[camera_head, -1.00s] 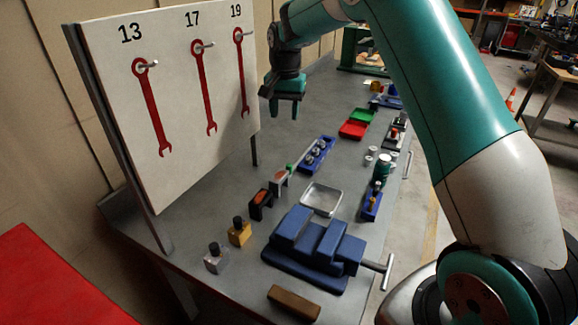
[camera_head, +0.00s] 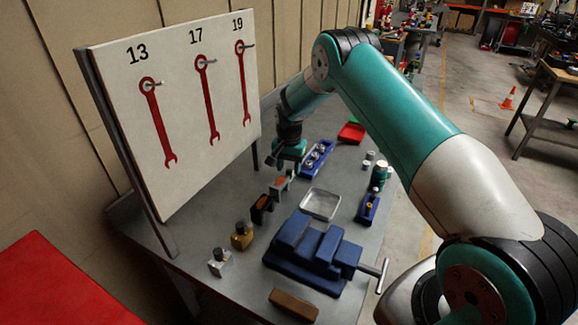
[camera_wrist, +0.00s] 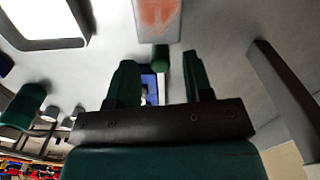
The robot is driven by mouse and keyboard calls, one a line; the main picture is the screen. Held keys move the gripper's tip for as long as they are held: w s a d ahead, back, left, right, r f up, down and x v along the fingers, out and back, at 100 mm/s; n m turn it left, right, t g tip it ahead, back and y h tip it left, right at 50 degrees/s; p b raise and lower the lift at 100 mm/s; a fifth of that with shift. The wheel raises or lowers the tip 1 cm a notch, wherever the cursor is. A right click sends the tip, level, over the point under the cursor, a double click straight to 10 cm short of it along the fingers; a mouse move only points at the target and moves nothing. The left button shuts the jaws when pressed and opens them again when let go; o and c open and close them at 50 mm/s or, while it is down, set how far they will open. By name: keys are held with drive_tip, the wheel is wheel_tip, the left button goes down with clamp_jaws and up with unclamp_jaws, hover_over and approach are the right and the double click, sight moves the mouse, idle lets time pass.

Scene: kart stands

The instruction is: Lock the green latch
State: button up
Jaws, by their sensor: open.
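A green knob (camera_wrist: 160,58), which looks like the latch's handle, shows in the wrist view, between and just beyond my fingertips. It adjoins a grey block with a reddish face (camera_wrist: 158,18); that block also shows in the head view (camera_head: 279,188). My gripper (camera_wrist: 160,75) is open, with one finger on each side of the knob in the picture and nothing held. I cannot tell how far above the knob the fingers are. In the head view my gripper (camera_head: 289,160) is just behind the grey block and hides the green knob.
A black block (camera_head: 261,208) stands in front of the grey one. A metal tray (camera_head: 336,209) and a blue vise (camera_head: 312,252) are to the right. A blue socket holder (camera_head: 318,160) lies behind, near my gripper. The wrench board (camera_head: 180,110) stands on the left.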

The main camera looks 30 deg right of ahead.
drive_tip(key=shift+f, duration=0.75)
clamp_jaws()
drive_tip(key=shift+w+d+f+b, duration=0.1)
drive_tip(key=shift+w+d+b, duration=0.3)
drive_tip(key=shift+d+b, duration=0.2)
drive_tip(key=shift+w+d+f+b, duration=0.1)
drive_tip(key=shift+w+d+b, duration=0.25)
drive_tip(key=shift+d+b, duration=0.2)
drive_tip(key=shift+w+d+r, duration=0.1)
drive_tip(key=shift+r, duration=0.2)
unclamp_jaws()
drive_tip(key=shift+d, duration=0.1)
